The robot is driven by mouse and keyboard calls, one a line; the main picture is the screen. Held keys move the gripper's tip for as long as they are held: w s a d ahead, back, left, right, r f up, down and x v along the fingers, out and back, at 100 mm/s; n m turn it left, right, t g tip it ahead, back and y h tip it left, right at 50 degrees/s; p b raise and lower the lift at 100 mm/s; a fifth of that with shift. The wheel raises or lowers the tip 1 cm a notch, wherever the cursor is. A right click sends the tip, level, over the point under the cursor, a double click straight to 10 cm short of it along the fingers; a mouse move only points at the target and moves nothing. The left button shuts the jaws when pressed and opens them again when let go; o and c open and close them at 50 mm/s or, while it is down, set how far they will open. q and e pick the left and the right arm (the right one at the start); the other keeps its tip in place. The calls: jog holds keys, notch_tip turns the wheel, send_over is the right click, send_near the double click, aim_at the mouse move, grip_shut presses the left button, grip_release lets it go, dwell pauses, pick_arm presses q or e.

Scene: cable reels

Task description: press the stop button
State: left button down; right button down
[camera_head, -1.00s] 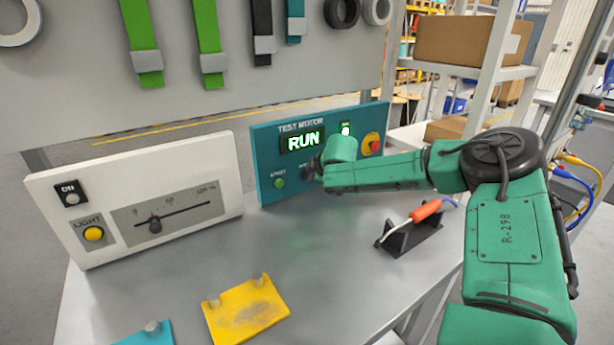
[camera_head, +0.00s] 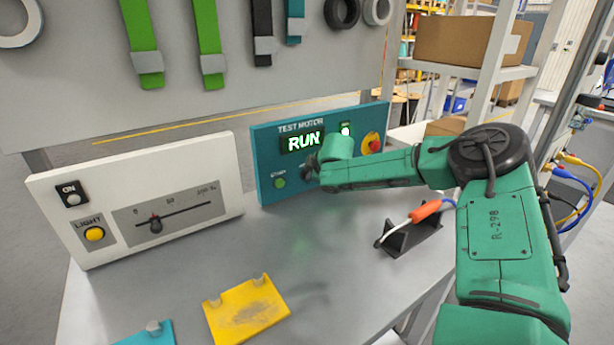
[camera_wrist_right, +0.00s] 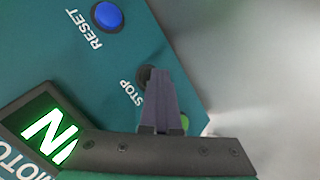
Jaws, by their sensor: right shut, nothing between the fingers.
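The teal test motor panel (camera_head: 262,150) stands at the back of the bench, with its lit display (camera_head: 303,141) reading RUN. In the right wrist view, a dark round button (camera_wrist_right: 144,72) sits beside the STOP label (camera_wrist_right: 132,93). My right gripper (camera_wrist_right: 158,72) is shut and empty, its tips overlapping that button's lower right edge; I cannot tell whether they touch. In the head view, my right gripper (camera_head: 310,168) is at the panel face and hides the stop button. My left gripper is not in view.
A green button (camera_head: 279,183) is left of my gripper, a blue RESET button (camera_wrist_right: 107,16) and a red knob on yellow (camera_head: 373,144) are on the same panel. A white panel (camera_head: 120,165) stands left. An orange-handled tool (camera_head: 426,211) rests in a stand under my forearm.

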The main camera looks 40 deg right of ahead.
dwell(0.6)
jog(key=shift+s+a, duration=0.1)
jog(key=shift+s, duration=0.6)
jog(key=shift+s, duration=0.1)
jog(key=s+p, duration=0.1)
jog(key=s, duration=0.1)
jog(key=s+p, duration=0.1)
jog(key=shift+s+r+p, duration=0.2)
jog(key=shift+r+p, duration=0.1)
jog(key=shift+s+p, duration=0.35)
jog(key=shift+p, duration=0.05)
jog(key=shift+s+a+f, duration=0.1)
jog(key=shift+s+a, duration=0.1)
jog(key=shift+s, duration=0.05)
jog(key=shift+s+f, duration=0.1)
jog(key=shift+f, duration=0.05)
jog(key=shift+a+f, duration=0.1)
